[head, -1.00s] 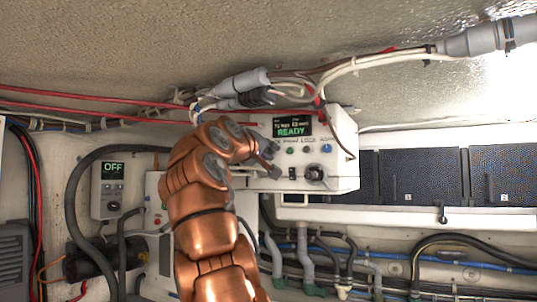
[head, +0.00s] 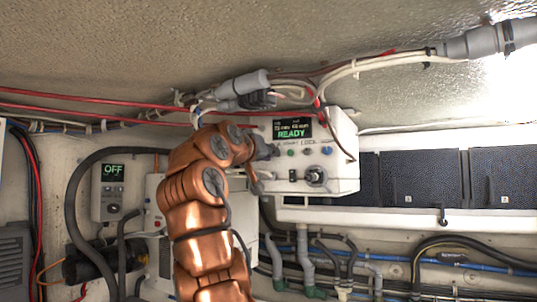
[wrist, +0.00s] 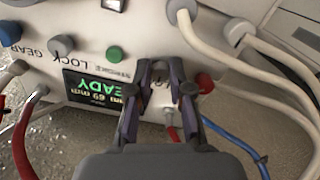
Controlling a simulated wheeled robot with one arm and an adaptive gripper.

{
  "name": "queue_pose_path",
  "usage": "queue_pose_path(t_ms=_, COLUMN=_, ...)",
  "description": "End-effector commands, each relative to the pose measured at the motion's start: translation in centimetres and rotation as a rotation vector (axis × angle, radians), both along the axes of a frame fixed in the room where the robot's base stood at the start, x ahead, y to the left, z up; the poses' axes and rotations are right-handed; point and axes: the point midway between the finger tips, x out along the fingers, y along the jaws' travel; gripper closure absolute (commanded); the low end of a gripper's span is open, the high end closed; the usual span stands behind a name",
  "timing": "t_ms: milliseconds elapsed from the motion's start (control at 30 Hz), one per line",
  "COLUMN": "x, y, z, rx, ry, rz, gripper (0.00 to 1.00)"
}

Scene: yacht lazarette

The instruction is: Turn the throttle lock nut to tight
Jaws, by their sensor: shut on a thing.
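The white control box (head: 335,180) hangs under the ceiling, right of my arm in the head view. Its dark screen (head: 291,131) reads READY in green. My gripper (wrist: 166,82) is at the box's face, its two fingers closed around a small part beside the green button (wrist: 114,54). That part is mostly hidden between the fingertips; I take it for the throttle lock nut, but its label is covered and its turn position cannot be seen. A grey knob (wrist: 61,46) near the word LOCK and a blue knob (wrist: 10,34) by GEAR are apart from my gripper.
A larger dark knob (head: 315,176) sits low on the box. Pale cables (wrist: 250,70) and a blue cable (wrist: 237,143) run close to my gripper. A small unit (head: 109,190) reading OFF is on the left wall. Dark panels (head: 435,178) line the right.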

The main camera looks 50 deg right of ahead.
Motion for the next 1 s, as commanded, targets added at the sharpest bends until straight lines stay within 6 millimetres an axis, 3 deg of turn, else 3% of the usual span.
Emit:
queue_pose_path(t_ms=767, x=0.06, y=-0.06, z=-0.12, rx=0.034, ry=-0.102, rz=0.000, gripper=1.00)
queue_pose_path(t_ms=800, x=0.06, y=-0.06, z=-0.12, rx=0.034, ry=-0.102, rz=0.000, gripper=0.78)
queue_pose_path(t_ms=1000, x=0.04, y=-0.05, z=-0.07, rx=0.033, ry=-0.102, rz=-0.001, gripper=0.57)
